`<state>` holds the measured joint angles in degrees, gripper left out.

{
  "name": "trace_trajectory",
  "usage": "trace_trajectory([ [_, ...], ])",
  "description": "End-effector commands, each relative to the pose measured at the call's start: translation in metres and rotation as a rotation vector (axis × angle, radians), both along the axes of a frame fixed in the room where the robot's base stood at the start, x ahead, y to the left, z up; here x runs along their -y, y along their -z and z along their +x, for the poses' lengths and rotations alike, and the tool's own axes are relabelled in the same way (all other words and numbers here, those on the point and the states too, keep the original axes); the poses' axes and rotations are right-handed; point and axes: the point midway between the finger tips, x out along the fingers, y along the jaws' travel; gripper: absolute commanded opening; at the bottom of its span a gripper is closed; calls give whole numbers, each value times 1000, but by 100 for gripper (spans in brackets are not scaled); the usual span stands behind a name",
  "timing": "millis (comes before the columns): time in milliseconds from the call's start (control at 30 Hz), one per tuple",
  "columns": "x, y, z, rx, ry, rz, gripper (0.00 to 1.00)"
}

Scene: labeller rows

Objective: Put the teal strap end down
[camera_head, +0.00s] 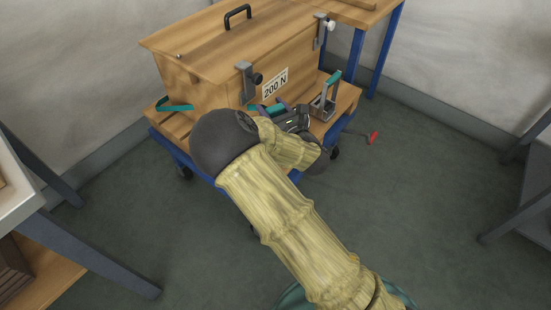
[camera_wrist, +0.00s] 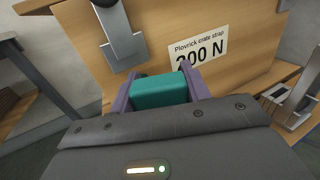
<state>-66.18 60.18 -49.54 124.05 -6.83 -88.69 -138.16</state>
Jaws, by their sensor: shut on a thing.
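My gripper (camera_wrist: 160,84) has two purple fingers, closed on the teal strap end (camera_wrist: 158,91), a blocky teal piece held between them. In the head view my gripper (camera_head: 274,107) is low at the front face of the wooden crate (camera_head: 222,68), partly hidden by my arm. A dark piece shows just behind the teal end in the wrist view; I cannot tell whether it touches the crate. Another teal strap piece (camera_head: 176,106) sticks out at the crate's left side.
The crate, labelled 200 N (camera_head: 275,83), stands on a blue-framed wheeled cart (camera_head: 346,103). A metal lever device with a teal grip (camera_head: 326,97) stands at right. A red-ended object (camera_head: 372,138) lies on open floor.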

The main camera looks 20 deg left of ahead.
Motion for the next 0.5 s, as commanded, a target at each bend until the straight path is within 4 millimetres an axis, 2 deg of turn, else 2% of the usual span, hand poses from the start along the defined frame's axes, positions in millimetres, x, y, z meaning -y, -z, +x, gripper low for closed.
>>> trace_trajectory([
  [267,0,1,0,0,1,0,19],
  [367,0,12,0,-1,1,-1,19],
  [500,0,37,0,-1,1,-3,19],
])
